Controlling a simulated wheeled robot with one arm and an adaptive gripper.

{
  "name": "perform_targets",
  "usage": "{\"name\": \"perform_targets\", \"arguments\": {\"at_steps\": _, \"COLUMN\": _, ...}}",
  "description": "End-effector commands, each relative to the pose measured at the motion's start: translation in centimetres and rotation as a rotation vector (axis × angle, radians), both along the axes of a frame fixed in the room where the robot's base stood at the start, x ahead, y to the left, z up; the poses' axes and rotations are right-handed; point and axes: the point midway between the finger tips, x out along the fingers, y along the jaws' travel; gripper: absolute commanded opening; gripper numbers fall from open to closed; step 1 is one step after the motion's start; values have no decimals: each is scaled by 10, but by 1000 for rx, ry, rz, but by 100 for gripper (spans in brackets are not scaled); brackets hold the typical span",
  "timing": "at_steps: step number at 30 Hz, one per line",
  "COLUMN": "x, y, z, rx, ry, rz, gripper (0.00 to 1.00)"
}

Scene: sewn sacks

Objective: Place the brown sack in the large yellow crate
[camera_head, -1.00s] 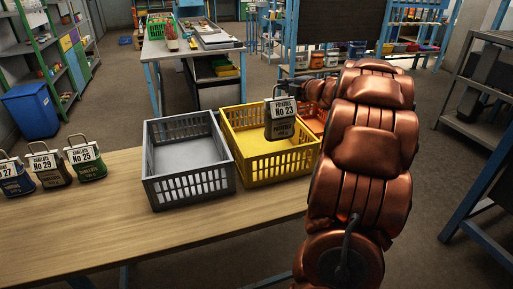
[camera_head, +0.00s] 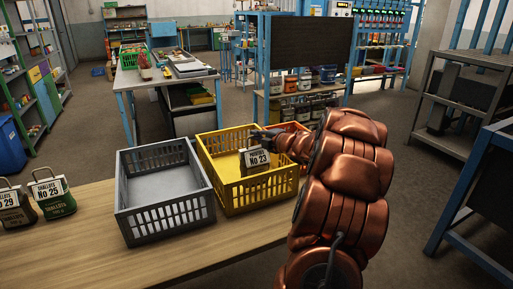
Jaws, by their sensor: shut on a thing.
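The brown sack (camera_head: 256,168) is dark, with a white label reading No 23. It appears within the opening of the large yellow crate (camera_head: 262,197), near its right side. My gripper (camera_head: 266,134) is at the top of the sack, shut on it; its fingers are small and partly hidden by the arm. I cannot tell whether the sack touches the crate floor. The visible part of the crate floor to the left of the sack is bare.
A grey crate (camera_head: 166,222) stands beside the yellow one on the wooden table (camera_head: 95,245). A green sack (camera_head: 52,200) and a dark sack (camera_head: 14,208) stand at the table's left.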

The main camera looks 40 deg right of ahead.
Motion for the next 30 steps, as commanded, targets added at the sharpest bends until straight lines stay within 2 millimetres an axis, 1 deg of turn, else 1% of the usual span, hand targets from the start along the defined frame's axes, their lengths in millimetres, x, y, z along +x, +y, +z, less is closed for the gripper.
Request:
{"name": "perform_targets", "arguments": {"at_steps": 6, "x": 1, "y": 1, "z": -28, "rx": 6, "ry": 0, "rz": 1, "gripper": 0}}
{"name": "perform_targets", "arguments": {"at_steps": 9, "x": 0, "y": 0, "z": -37, "rx": 6, "ry": -1, "rz": -1, "gripper": 0}}
{"name": "perform_targets", "arguments": {"at_steps": 23, "x": 0, "y": 0, "z": -42, "rx": 1, "ry": -1, "rz": -1, "gripper": 0}}
{"name": "perform_targets", "arguments": {"at_steps": 24, "x": 0, "y": 0, "z": -41, "rx": 1, "ry": -1, "rz": -1, "gripper": 10}}
{"name": "perform_targets", "arguments": {"at_steps": 30, "x": 0, "y": 0, "z": -42, "rx": 2, "ry": 0, "rz": -1, "gripper": 31}}
